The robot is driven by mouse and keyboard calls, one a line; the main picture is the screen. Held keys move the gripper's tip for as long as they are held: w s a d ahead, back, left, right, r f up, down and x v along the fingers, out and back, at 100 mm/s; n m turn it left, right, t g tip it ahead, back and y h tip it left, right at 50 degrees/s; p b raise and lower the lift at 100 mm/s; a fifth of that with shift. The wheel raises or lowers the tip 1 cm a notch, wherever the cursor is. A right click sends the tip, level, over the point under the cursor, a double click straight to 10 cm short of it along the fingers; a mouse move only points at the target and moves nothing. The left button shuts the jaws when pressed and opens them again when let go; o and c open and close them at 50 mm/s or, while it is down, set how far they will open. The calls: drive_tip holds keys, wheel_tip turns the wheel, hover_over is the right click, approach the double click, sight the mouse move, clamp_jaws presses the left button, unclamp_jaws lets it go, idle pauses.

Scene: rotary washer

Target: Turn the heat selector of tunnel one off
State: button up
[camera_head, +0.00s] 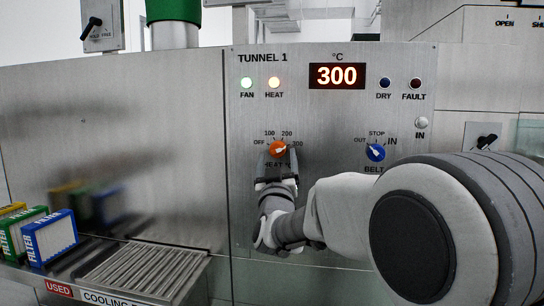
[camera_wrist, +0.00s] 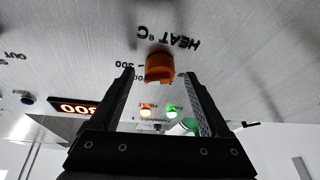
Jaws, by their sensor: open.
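The heat selector of tunnel one is an orange round knob (camera_head: 277,148) on the steel panel, above the label HEAT °C. Its scale reads OFF, 100, 200, 300, and its white mark seems to point right, toward 300. The knob also shows at the upper middle of the wrist view (camera_wrist: 160,66). My gripper (camera_head: 277,161) is open just below and in front of the knob. In the wrist view its fingertips (camera_wrist: 159,75) stand to either side of the knob with gaps. I cannot tell how deep they reach around it.
The display (camera_head: 336,76) reads 300, and the FAN (camera_head: 246,83) and HEAT (camera_head: 274,83) lamps are lit. A blue belt knob (camera_head: 375,153) sits to the right. Filter boxes (camera_head: 48,238) stand at the far left beside a roller rack (camera_head: 140,272).

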drive_tip(key=shift+x, duration=0.8)
clamp_jaws()
